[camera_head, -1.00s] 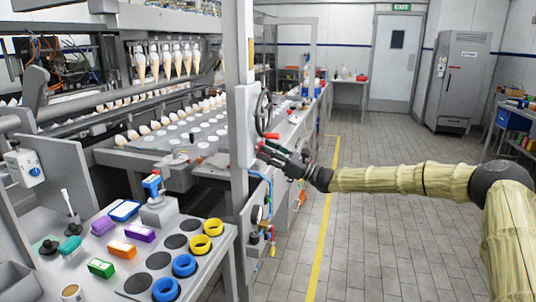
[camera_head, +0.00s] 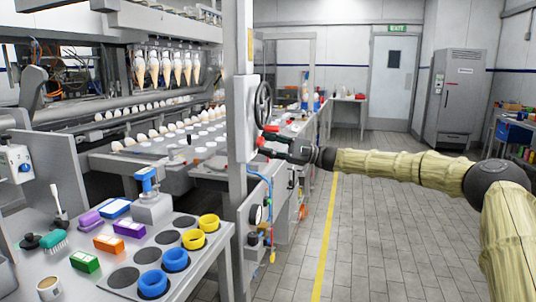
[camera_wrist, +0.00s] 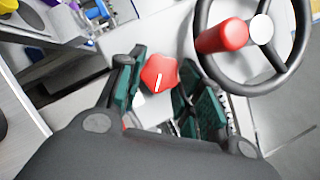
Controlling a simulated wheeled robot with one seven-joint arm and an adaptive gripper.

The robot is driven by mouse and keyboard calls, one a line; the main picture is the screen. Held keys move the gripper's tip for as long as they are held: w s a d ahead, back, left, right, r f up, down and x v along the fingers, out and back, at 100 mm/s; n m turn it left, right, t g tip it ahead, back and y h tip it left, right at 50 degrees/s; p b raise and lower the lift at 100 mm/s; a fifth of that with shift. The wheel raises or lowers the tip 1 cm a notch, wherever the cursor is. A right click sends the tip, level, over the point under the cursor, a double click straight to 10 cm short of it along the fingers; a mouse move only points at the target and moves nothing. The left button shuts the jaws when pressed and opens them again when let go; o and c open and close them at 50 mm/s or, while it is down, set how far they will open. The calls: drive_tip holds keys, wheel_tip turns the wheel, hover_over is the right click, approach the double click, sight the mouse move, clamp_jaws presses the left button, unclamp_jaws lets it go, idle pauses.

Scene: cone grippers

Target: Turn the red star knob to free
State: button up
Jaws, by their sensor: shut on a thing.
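The red star knob (camera_wrist: 160,74) shows in the wrist view, with a white line on its face slanting a little off the picture's vertical. My gripper (camera_wrist: 162,86) has its green-padded fingers on both sides of the knob and is shut on it. In the head view the knob (camera_head: 262,141) is a small red spot at the side of the grey machine post, partly hidden by my gripper (camera_head: 268,146). What the line points at cannot be read.
A black handwheel (camera_head: 263,105) with a red handle (camera_wrist: 222,37) sits close above the knob. A gauge (camera_head: 255,214) and blue hose are below on the machine side. A bench (camera_head: 190,272) with coloured blocks and rings stands at the left. The floor right of the yellow line is clear.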

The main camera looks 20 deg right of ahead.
drive_tip(key=n+b, duration=0.1)
drive_tip(key=n, duration=0.1)
drive_tip(key=n+g+h, duration=0.1)
drive_tip(key=n, duration=0.2)
drive_tip(key=shift+w+r+b, duration=0.1)
drive_tip(key=shift+r+b, duration=0.1)
drive_tip(key=shift+b, duration=0.15)
drive_tip(key=shift+r+n+g+h+b, duration=0.1)
drive_tip(key=shift+n+g+h+b, duration=0.35)
drive_tip(key=shift+n, duration=1.15)
drive_tip(key=shift+h, duration=0.25)
drive_tip(key=o, duration=1)
drive_tip(key=shift+o, duration=0.2)
drive_tip(key=shift+d, duration=0.1)
